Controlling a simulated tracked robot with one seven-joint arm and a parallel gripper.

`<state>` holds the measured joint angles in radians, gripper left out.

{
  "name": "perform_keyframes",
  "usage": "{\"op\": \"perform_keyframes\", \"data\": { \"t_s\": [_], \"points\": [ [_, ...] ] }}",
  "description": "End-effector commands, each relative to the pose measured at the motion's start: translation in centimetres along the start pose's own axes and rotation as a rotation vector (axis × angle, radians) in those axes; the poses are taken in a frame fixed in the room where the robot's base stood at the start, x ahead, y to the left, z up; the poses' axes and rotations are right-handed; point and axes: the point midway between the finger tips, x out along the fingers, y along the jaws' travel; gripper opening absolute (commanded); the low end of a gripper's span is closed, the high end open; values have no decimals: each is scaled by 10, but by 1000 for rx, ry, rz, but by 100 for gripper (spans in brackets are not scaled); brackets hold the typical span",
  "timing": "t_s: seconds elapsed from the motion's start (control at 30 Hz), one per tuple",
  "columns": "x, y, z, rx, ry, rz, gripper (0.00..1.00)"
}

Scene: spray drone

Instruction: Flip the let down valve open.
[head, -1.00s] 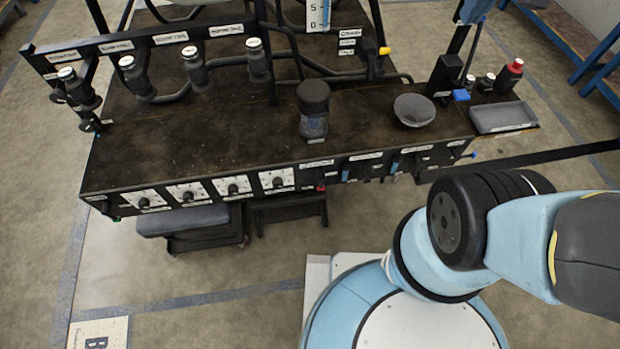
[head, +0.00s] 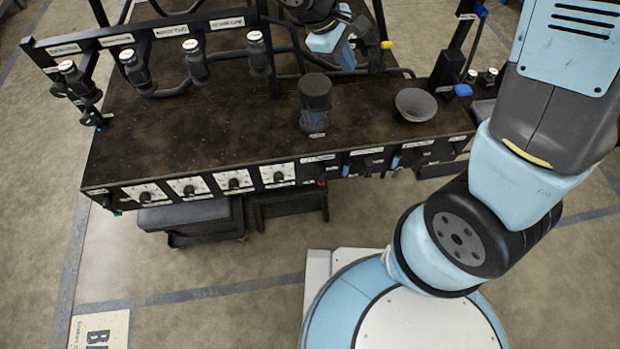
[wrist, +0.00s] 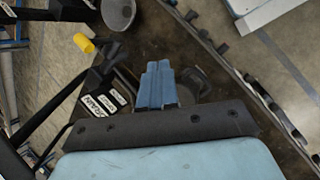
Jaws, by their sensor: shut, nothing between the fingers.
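A yellow-tipped handle (head: 386,45) sticks out from a dark fitting at the back right of the bench. It also shows in the wrist view (wrist: 84,42), at upper left, with small white labels (wrist: 100,103) nearby. The labels are too small to read, so I cannot tell for sure that this is the let down valve. My gripper (wrist: 158,82) is shut and empty, its blue fingers together over the bench. In the head view my gripper (head: 346,58) is just left of the yellow handle, apart from it, and partly covers the fitting and labels.
A dark-lidded jar (head: 314,100) and a grey bowl (head: 415,104) stand on the black bench (head: 220,125). A post and rail with several capped fittings (head: 195,62) rise at the left. Knobs and levers line the front edge. The bench's middle left is clear.

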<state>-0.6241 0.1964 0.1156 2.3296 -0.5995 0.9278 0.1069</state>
Motion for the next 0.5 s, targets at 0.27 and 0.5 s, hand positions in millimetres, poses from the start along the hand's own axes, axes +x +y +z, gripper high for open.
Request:
{"op": "perform_keyframes", "data": {
  "t_s": [0.27, 0.5],
  "points": [
    [38, -62, -64, -290, -71, 93, 0],
    [74, -127, -106, -536, -118, 178, 0]
  ]
}}
